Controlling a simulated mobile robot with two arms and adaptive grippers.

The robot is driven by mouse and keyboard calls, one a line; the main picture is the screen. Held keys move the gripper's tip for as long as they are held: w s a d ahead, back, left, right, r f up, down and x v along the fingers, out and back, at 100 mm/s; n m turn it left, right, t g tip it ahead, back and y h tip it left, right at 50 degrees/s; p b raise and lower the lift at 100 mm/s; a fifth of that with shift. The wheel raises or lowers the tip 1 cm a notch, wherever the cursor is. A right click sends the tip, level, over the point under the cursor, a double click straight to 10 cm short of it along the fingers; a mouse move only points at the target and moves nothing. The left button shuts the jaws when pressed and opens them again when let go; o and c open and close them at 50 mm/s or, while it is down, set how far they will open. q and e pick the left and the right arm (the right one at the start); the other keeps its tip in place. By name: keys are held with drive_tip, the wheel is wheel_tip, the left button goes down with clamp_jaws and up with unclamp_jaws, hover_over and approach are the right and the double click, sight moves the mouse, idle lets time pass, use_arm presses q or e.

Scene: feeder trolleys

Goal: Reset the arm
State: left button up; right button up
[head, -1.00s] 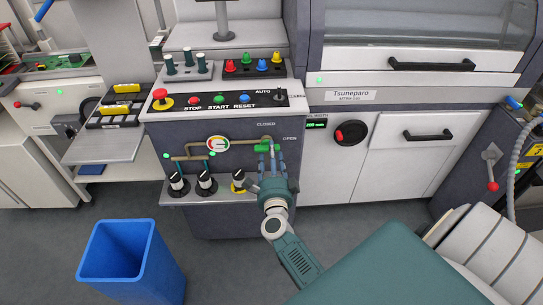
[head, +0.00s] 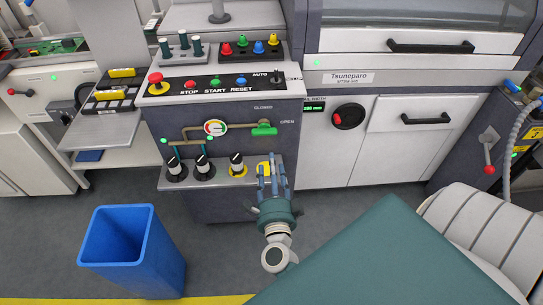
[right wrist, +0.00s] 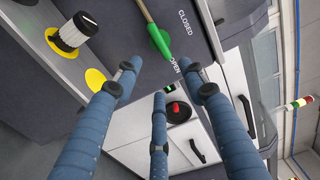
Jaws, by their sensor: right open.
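My right gripper (head: 270,180) is open and empty, with its blue fingers pointing up in front of the knob shelf's right end. It hangs below and apart from the green valve handle (head: 264,130) on the grey panel. In the right wrist view the three fingers (right wrist: 160,85) are spread with nothing between them, and the green handle (right wrist: 159,41) lies beyond them near the word OPEN. My right arm comes up from the lower right, partly hidden by my own green body part. My left gripper is not in view.
Several black-and-white knobs (head: 203,168) line the shelf, with a yellow disc (right wrist: 95,79) beside the last one. A control panel (head: 217,88) with coloured buttons is above. A blue bin (head: 128,250) stands at lower left. White cabinets (head: 335,160) are at right.

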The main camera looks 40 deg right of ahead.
idle(0.3)
drive_tip(key=s+a+f+n+g+y, duration=0.1)
drive_tip(key=a+f+n+y, duration=0.35)
drive_tip(key=f, duration=0.45)
drive_tip(key=s+a+f+n+y, duration=0.1)
drive_tip(key=a+f+n+y, duration=0.2)
drive_tip(key=a+f+n, duration=0.45)
drive_tip(key=s+a+f+n+g+y, duration=0.1)
drive_tip(key=s+a+f+n+g, duration=0.15)
drive_tip(key=s+f, duration=0.4)
drive_tip(key=s+a+f+n+g+y, duration=0.1)
drive_tip(key=s+f+n+g+y, duration=0.2)
drive_tip(key=f, duration=0.7)
drive_tip(key=s+d+f+n+g, duration=0.2)
drive_tip(key=s+f, duration=0.3)
drive_tip(key=s, duration=0.4)
drive_tip(key=s+d+f+n+g+h, duration=0.1)
drive_tip(key=s+d+f+n+g, duration=0.1)
drive_tip(key=s, duration=0.8)
drive_tip(key=s+d+f+n+g+h, duration=0.1)
drive_tip(key=s+d+f+n+g, duration=0.1)
drive_tip(key=s+f+n, duration=0.3)
drive_tip(key=s+f+g, duration=0.1)
drive_tip(key=s+f, duration=0.2)
drive_tip(key=s, duration=0.2)
drive_tip(key=shift+d+g, duration=0.35)
drive_tip(key=shift+d, duration=0.05)
drive_tip(key=shift+f, duration=0.1)
